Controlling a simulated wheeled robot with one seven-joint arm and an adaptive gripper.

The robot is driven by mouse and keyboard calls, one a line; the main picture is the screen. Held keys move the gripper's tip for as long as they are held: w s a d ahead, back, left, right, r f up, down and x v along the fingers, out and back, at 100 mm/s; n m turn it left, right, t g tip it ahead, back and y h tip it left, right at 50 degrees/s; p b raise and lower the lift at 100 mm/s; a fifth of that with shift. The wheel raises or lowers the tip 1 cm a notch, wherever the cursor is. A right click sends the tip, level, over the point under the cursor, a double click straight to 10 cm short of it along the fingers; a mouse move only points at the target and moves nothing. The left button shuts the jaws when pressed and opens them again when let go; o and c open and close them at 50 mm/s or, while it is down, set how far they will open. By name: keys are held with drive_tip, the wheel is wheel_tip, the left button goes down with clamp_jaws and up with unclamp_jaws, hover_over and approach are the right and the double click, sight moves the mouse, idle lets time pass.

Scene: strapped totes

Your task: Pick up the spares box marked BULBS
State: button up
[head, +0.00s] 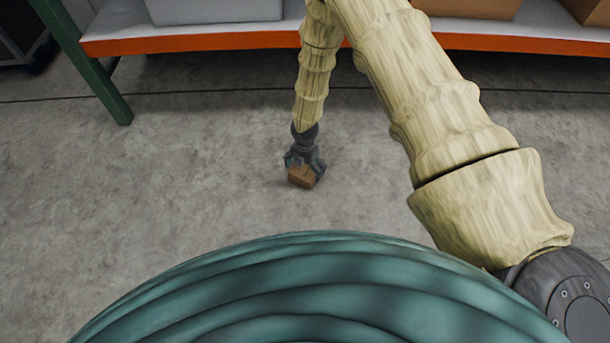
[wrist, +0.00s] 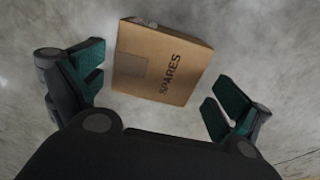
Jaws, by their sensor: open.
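A small brown cardboard box (wrist: 150,85) lies on the floor between the fingers in the wrist view. Its visible face reads SPARES, with a paler patch near its left side; I cannot make out the word BULBS. The box (head: 302,178) also shows in the head view, at the tip of my arm. My gripper (wrist: 160,92) is open, with a green-padded finger on each side of the box and gaps between pads and box. In the head view my gripper (head: 304,160) is just above the box and hides part of it.
A shelf with an orange edge (head: 190,43) runs across the back, carrying a grey tote (head: 212,10) and cardboard boxes (head: 470,8). A green post (head: 92,75) stands at its left. The concrete floor (head: 160,170) around the box is clear.

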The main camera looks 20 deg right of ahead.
sight(304, 170)
drive_tip(key=f+b, duration=0.2)
drive_tip(key=f, duration=0.2)
drive_tip(key=shift+w, duration=0.2)
drive_tip(key=c, duration=1)
drive_tip(key=shift+r, duration=0.1)
